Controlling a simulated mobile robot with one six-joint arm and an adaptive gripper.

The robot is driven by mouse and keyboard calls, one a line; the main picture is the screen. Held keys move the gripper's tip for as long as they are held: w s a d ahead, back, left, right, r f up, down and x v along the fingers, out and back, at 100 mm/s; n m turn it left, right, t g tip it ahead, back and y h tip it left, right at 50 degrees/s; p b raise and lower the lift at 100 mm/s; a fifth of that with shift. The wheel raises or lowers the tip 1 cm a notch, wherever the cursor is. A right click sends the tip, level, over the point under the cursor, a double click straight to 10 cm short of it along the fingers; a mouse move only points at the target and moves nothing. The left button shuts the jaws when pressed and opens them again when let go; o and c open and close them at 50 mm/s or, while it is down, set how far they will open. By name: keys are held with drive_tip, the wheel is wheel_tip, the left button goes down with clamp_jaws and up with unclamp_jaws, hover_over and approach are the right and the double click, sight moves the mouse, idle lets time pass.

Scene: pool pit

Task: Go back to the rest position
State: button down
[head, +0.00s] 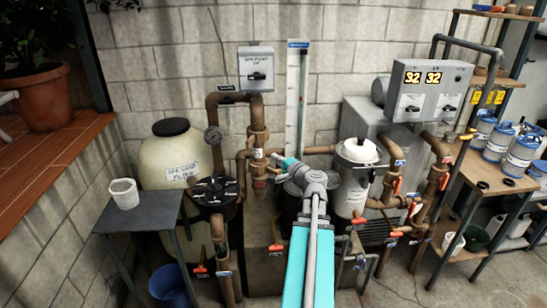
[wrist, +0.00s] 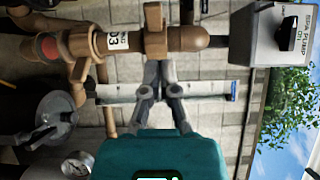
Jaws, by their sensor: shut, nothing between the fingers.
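My gripper (wrist: 153,72) shows in the wrist view with its two grey fingers together and nothing between them. It is in front of the block wall, beside a brown pipe with a white label (wrist: 112,42). In the head view my teal and grey arm reaches up from the bottom centre to the middle of the pipework. The fingers are too small or hidden there to make out. The arm's end is between the brown pipe (head: 257,125) on the left and the white filter housing (head: 352,185) on the right.
A grey switch box (head: 257,68) hangs on the wall; it also shows in the wrist view (wrist: 280,38). A tall white gauge board (head: 297,100) stands behind the arm. A control box (head: 432,90) and orange-handled valves are at right. A small table (head: 150,212) bears a white cup.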

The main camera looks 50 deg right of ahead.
idle(0.6)
drive_tip(key=w+a+f+n+g+y, duration=0.2)
drive_tip(key=w+a+f+n+y, duration=0.15)
drive_tip(key=a, duration=0.55)
drive_tip(key=w+a+f+n+g+y, duration=0.2)
drive_tip(key=w+a+f+n+g, duration=0.15)
drive_tip(key=a, duration=0.55)
drive_tip(key=w+a+f+n+g+y, duration=0.2)
drive_tip(key=w+a+f+n+y, duration=0.15)
drive_tip(key=a, duration=0.55)
drive_tip(key=s+a+f+n+g+h, duration=0.1)
drive_tip(key=s+a+f+n+g, duration=0.1)
drive_tip(key=a, duration=0.6)
drive_tip(key=s+a+f+n+g+h, duration=0.2)
drive_tip(key=a+f+n+g, duration=0.1)
drive_tip(key=a, duration=0.5)
drive_tip(key=s+a+f+n+g+h, duration=0.2)
drive_tip(key=s+a+f+n+g, duration=0.1)
drive_tip(key=a+n+g, duration=0.2)
drive_tip(key=shift+a, duration=1.4)
drive_tip(key=shift+s, duration=0.1)
